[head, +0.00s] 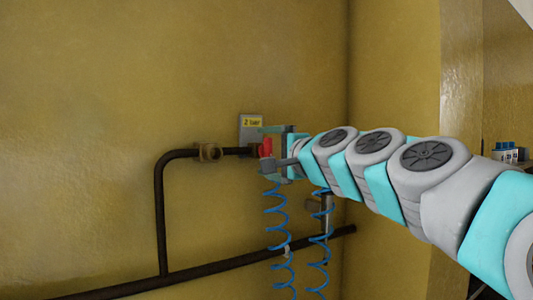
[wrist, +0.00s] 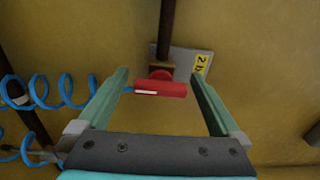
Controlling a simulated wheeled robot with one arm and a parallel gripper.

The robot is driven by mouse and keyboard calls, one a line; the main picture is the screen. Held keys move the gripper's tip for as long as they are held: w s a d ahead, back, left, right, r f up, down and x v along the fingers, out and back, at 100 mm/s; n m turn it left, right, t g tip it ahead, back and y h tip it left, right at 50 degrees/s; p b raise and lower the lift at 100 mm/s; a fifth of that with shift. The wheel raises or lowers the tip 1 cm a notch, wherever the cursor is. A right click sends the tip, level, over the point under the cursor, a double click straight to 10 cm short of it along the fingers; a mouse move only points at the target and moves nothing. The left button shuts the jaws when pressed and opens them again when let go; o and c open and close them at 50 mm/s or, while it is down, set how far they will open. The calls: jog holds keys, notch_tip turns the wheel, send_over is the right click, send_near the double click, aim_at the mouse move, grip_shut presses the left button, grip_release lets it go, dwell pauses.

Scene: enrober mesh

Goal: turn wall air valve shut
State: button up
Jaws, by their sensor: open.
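The wall air valve has a red handle (head: 265,147) at the right end of a dark pipe on the yellow wall. In the wrist view the red handle (wrist: 160,89) lies crosswise between the two fingers, with a brass-brown fitting (wrist: 161,67) behind it. My gripper (head: 270,148) is at the valve in the head view and partly hides it. In the wrist view my gripper (wrist: 160,80) is open, with a finger on each side of the handle and visible gaps to it.
A grey plate with a yellow label (head: 251,122) is above the valve. Blue coiled hoses (head: 276,235) hang below it. A lower dark pipe (head: 220,268) runs along the wall, and a wall corner stands to the right. Small bottles (head: 505,152) sit at far right.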

jog(key=v, duration=0.7)
jog(key=shift+s+d, duration=0.2)
jog(key=shift+s, duration=0.15)
jog(key=s+a+f+n+g+h+p, duration=0.15)
jog(key=s+f+n+g, duration=0.3)
jog(key=f, duration=0.85)
jog(key=s+f+n+g+h+p, duration=0.15)
jog(key=s+f+n+g, duration=0.35)
jog(key=f, duration=0.7)
jog(key=s+d+f+g+h, duration=0.2)
jog(key=s+d+f, duration=0.3)
jog(key=s, duration=0.3)
jog(key=s+d+f+n+g+h+p, duration=0.1)
jog(key=s+d+f+g+h, duration=0.1)
jog(key=s+d+f, duration=0.3)
jog(key=s+d+f+g+h, duration=0.3)
jog(key=s+d+f, duration=0.2)
jog(key=s+f, duration=0.3)
jog(key=s, duration=0.4)
jog(key=shift+p, duration=0.35)
jog(key=shift+n, duration=0.25)
jog(key=shift+c, duration=0.3)
